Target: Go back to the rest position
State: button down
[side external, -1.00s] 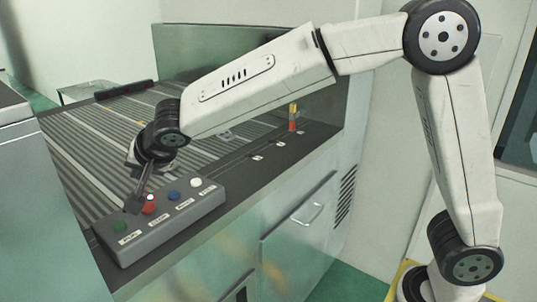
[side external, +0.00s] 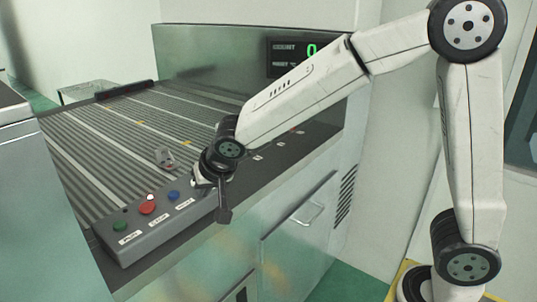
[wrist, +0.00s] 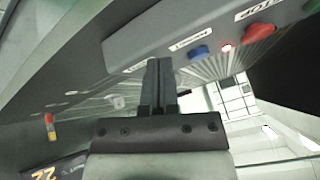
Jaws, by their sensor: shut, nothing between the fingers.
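My gripper (side external: 224,212) hangs in front of the right end of the grey button box in the side external view. Its fingers point down and are closed together with nothing between them. In the wrist view the shut fingers (wrist: 159,88) stand upright in the middle of the picture, apart from the blue button. The button box (side external: 150,243) carries a green button (side external: 120,226), a red button (side external: 147,208) and a blue button (side external: 173,196). A small light glows beside the red button. My wrist hides the right end of the box in the side external view.
A ribbed conveyor bed (side external: 110,130) lies behind the box, with a small grey casting (side external: 165,157) on it. A display (side external: 290,55) reading a green 0 stands at the back. In the wrist view a red-and-yellow signal post (wrist: 49,125) shows at left. Space right of my gripper looks clear.

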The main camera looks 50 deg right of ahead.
jog(key=s+d+f+n+g, duration=0.2)
jog(key=s+d+f, duration=0.2)
jog(key=s, duration=0.5)
jog(key=s+d+f+n+g, duration=0.2)
jog(key=s+d+f+n, duration=0.1)
jog(key=s+d+f, duration=0.2)
jog(key=s+d, duration=0.2)
jog(key=s, duration=0.1)
jog(key=shift+s+f, duration=0.3)
jog(key=shift+s, duration=0.1)
